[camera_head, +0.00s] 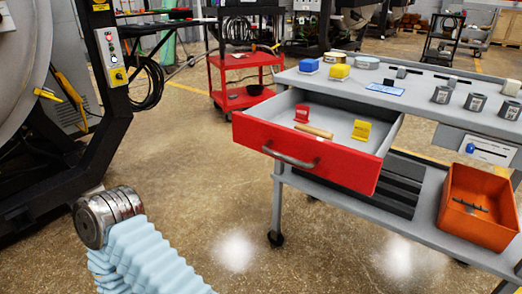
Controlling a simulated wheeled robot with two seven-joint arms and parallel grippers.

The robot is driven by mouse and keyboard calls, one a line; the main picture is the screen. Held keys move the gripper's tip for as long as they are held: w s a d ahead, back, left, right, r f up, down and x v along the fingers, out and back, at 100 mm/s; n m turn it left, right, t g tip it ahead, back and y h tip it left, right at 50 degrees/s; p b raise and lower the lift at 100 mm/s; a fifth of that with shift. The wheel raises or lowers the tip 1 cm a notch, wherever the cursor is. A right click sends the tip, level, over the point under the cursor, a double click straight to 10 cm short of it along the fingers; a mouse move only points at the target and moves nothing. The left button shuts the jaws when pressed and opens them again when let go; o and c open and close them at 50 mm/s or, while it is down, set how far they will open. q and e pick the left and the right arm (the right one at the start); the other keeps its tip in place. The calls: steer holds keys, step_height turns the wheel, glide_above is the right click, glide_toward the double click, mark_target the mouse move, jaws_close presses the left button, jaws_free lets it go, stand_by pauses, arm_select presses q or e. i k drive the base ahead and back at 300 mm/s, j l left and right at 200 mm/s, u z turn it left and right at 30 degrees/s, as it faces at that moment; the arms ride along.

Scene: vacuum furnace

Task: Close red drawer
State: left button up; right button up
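The red drawer (303,152) is pulled out of the grey workbench (437,88) toward the front left. Its front is red with a grey bar handle (290,157), and its inside is light grey. In it lie a red block-like piece (302,113), a yellow piece (361,130) and a wooden rod (314,131). Nothing touches the handle. Neither of my grippers shows in the head view. A light blue ribbed sleeve with a metal end comes in at the lower left, and no fingers show on it.
An orange bin (478,207) sits on the lower shelf. A red cart (243,75) stands behind, black furnace framework at left. The floor (190,150) before the drawer is clear.

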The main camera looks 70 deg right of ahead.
mark_target(266, 128)
steer(key=k+l+z, duration=0.1)
steer(key=k+z, duration=0.25)
steer(key=k, duration=0.2)
steer(key=k+l+z, duration=0.35)
steer(key=k, duration=0.15)
steer(key=z, duration=0.45)
steer(key=j+z, duration=0.1)
steer(key=z, duration=0.8)
steer(key=j+z, duration=0.1)
steer(key=z, duration=0.8)
steer(key=j+z, duration=0.1)
steer(key=z, duration=0.35)
steer(key=k+j, duration=0.1)
steer(key=j, duration=0.4)
steer(key=j+z, duration=0.1)
steer(key=j, duration=0.35)
steer(key=k+j, duration=0.15)
steer(key=j, duration=0.35)
steer(key=k+j+z, duration=0.1)
steer(key=j, duration=0.35)
steer(key=k+j, duration=0.1)
steer(key=j, duration=0.35)
steer(key=z, duration=0.05)
